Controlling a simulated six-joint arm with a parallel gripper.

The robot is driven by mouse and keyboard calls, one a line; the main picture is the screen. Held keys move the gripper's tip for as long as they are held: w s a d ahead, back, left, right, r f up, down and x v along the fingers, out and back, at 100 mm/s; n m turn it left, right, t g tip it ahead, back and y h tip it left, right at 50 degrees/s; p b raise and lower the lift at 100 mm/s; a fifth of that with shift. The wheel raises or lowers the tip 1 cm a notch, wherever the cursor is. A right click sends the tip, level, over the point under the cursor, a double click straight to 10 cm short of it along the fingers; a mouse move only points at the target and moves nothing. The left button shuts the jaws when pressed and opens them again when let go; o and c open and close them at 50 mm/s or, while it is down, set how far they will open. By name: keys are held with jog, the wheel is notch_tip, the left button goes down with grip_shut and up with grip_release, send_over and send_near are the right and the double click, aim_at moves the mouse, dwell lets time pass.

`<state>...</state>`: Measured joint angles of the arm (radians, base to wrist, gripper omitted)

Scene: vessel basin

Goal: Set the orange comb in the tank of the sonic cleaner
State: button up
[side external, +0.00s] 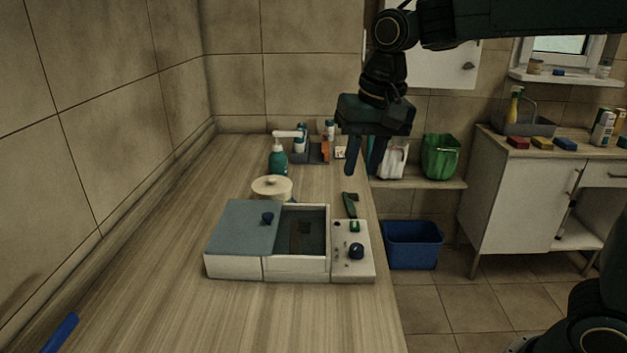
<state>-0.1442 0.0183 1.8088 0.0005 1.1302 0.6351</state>
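The sonic cleaner (232,267) is a white box on the wooden counter. Its grey-blue lid (240,228) with a dark blue knob covers the left part. The tank (316,220) is uncovered in the middle, with a dark shape inside that I cannot make out. My gripper (366,165) hangs above the counter's right edge, behind the cleaner, fingers apart and empty.
A round cream-lidded jar (271,188) and a green pump bottle (278,158) stand behind the cleaner. A blue handle (61,332) is at the lower left. A blue bin (413,245) stands beside the counter.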

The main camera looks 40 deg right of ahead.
jog(key=s+d+f+n+t, duration=0.1)
jog(key=s+d+n, duration=0.1)
jog(key=s, duration=0.8)
jog(key=s+d+f+n+t, duration=0.2)
jog(key=s+d+n, duration=0.1)
jog(key=s, duration=0.7)
jog(key=shift+d+f+n, duration=0.2)
jog(key=shift+d+n, duration=0.05)
jog(key=shift+n, duration=0.05)
